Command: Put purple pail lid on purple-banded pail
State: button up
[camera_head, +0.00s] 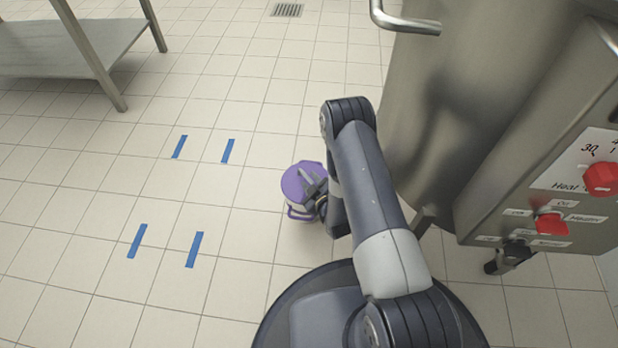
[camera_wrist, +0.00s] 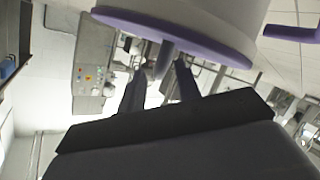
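The purple pail lid (camera_head: 298,178) covers the top of the white pail in the head view, low beside the steel vessel. In the wrist view, which appears upside down, the lid (camera_wrist: 205,46) meets the pale pail body (camera_wrist: 205,14) with no clear gap. A purple knob (camera_wrist: 165,58) stands out from the lid. My gripper (camera_head: 311,182) is at the lid's right side; its fingers (camera_wrist: 160,72) stand apart on either side of the knob, with space visible between. A purple handle (camera_head: 299,214) shows at the pail's front. The pail's band is hard to make out.
The steel vessel (camera_head: 455,110) and its control box (camera_head: 545,150) stand close on the right. A steel table (camera_head: 75,55) is at the upper left. Blue tape marks (camera_head: 195,249) lie on the tiled floor, which is clear left of the pail.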

jog(key=p+v, duration=0.1)
jog(key=v, duration=0.4)
jog(key=shift+s+r+p, duration=0.1)
jog(key=shift+s+p, duration=0.15)
jog(key=shift+p, duration=0.1)
jog(key=shift+w, duration=0.1)
